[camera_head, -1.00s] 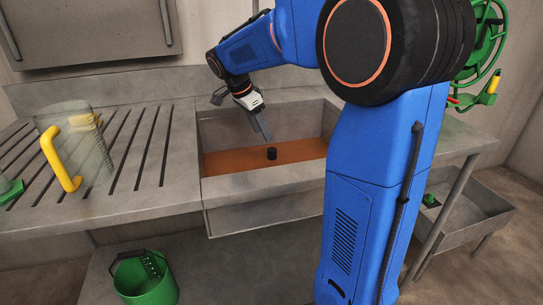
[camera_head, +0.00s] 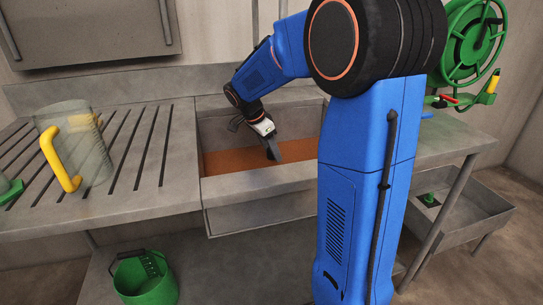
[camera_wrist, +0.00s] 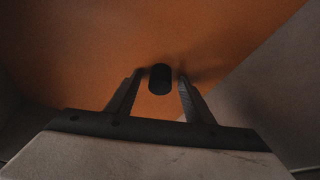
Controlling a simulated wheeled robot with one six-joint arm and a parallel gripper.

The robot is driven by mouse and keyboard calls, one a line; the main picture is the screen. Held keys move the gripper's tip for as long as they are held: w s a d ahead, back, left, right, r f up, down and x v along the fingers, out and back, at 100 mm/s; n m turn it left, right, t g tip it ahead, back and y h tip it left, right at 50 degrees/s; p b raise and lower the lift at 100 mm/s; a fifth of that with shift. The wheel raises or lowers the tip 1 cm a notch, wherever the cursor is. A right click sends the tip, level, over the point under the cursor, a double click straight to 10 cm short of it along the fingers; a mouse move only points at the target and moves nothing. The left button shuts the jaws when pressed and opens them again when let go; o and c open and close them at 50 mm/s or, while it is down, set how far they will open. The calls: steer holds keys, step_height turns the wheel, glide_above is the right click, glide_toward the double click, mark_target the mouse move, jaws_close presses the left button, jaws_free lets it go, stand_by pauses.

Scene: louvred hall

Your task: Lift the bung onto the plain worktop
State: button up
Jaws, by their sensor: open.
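The bung (camera_wrist: 160,79) is a small black cylinder in the sink (camera_head: 262,187), which has an orange-brown bottom. In the wrist view the bung shows between and just past the two fingertips of my gripper (camera_wrist: 159,74). The fingers are apart, with a narrow gap on each side of the bung. In the head view my gripper (camera_head: 273,152) points down into the sink and hides the bung. The plain worktop (camera_head: 445,138) is the smooth grey surface right of the sink, partly hidden by my arm.
A slotted drainer (camera_head: 150,130) lies left of the sink, with a clear jug (camera_head: 85,150) with a yellow handle on it. A green bucket (camera_head: 146,280) stands below. A green hose reel (camera_head: 472,42) is at the right. The sink's front wall stands close to my gripper.

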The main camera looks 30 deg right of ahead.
steer(key=c, duration=0.9)
steer(key=shift+c, duration=0.3)
steer(key=shift+r, duration=0.15)
